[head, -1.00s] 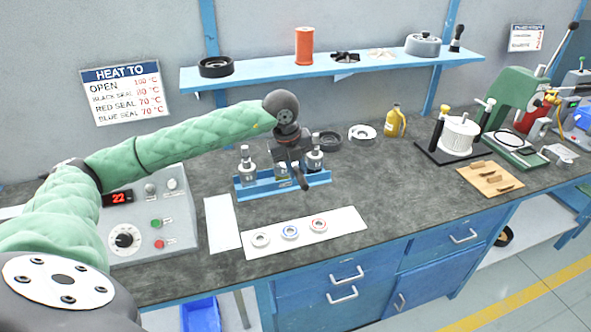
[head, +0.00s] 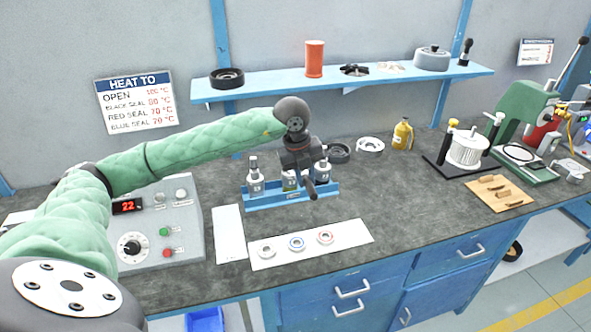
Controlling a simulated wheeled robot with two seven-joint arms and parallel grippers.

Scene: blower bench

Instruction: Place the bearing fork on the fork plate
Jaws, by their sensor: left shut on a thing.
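My left gripper (head: 303,170) hangs over the blue rack (head: 262,203) in the middle of the bench. It is shut on a dark, slim thing, seemingly the bearing fork (head: 311,189), whose lower end points down in front of the rack. Most of the fork is hidden by the dark gripper, and its prongs cannot be made out. A narrow, bare pale plate (head: 229,233), perhaps the fork plate, lies flat to the left of the bearing strip. The fork is apart from it, up and to the right. My right gripper is not in view.
A white strip (head: 345,247) with three bearings lies in front of the rack. The heater box (head: 184,219) stands left of the pale plate. Bottles stand in the rack, close around the gripper. Dark and white rings lie behind it.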

